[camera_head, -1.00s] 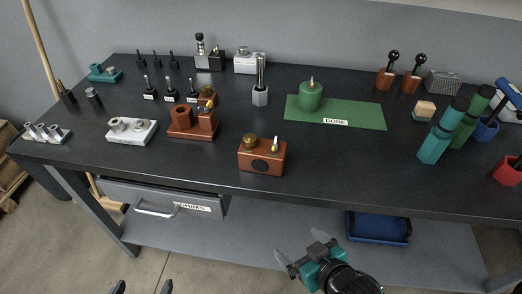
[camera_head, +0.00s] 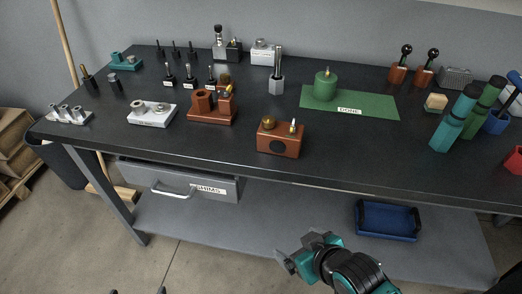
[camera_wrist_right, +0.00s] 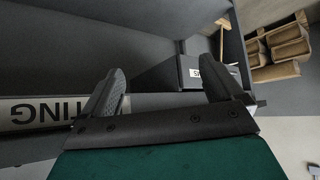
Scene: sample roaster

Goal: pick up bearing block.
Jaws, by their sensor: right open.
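On the black bench, a red-brown block (camera_head: 281,142) with a brass knob, a small pin and a dark round disc on its face stands near the front edge. A stepped red-brown piece (camera_head: 212,108) with a cylinder stands behind it to the left. I cannot tell for sure which is the bearing block. My right gripper (camera_head: 293,254) is open and empty, in front of and below the bench edge, apart from both. The right wrist view shows its two fingers (camera_wrist_right: 160,88) spread with nothing between them. Only dark tips, perhaps my left gripper's, show at the bottom edge of the head view.
A green mat (camera_head: 376,106) labelled DONE carries a green cylindrical part (camera_head: 325,87). A white block (camera_head: 152,113) stands at left, teal and green bottles at right. Under the bench are a SHIMS drawer (camera_head: 180,181) and a blue tray (camera_head: 387,220). The front middle-right of the bench is clear.

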